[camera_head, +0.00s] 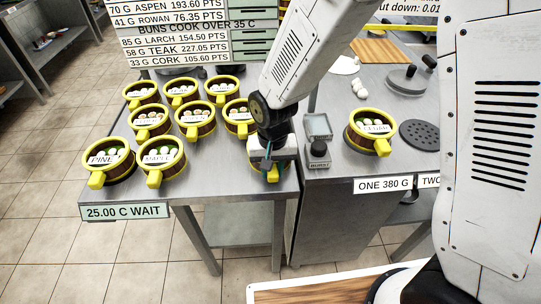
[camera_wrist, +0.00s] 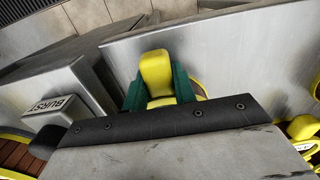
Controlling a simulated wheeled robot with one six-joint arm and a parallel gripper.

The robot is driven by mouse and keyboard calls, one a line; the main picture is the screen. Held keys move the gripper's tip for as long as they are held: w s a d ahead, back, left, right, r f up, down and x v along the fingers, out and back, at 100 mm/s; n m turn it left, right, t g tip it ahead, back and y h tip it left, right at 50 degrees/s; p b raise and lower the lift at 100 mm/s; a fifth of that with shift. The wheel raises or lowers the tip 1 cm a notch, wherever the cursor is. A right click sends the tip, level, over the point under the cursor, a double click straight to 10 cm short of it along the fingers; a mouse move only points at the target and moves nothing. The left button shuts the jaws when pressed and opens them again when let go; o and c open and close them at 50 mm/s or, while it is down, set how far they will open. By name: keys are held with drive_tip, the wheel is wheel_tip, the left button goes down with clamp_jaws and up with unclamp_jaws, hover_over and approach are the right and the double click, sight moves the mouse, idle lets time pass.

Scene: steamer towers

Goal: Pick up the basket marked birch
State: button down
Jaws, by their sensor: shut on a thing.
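My gripper (camera_head: 268,168) is at the front right of the left steel table, pointing down. In the wrist view its green fingers (camera_wrist: 159,90) are shut on the yellow handle of a basket (camera_wrist: 155,68). In the head view only a bit of that basket's yellow handle (camera_head: 272,177) shows under the gripper. My arm hides its body and label, so I cannot read its name. No label reading birch is legible in either view.
Several yellow-rimmed baskets stand left on the table, including one marked pine (camera_head: 108,160) and one marked maple (camera_head: 161,156). A device marked burst (camera_head: 319,150) stands right of my gripper. Further right is another basket (camera_head: 371,129) and a dark perforated disc (camera_head: 419,135).

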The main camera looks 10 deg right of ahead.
wheel_tip(320, 180, up, 10)
idle(0.5)
drive_tip(key=c, duration=2)
unclamp_jaws()
clamp_jaws()
drive_tip(key=shift+a, duration=0.1)
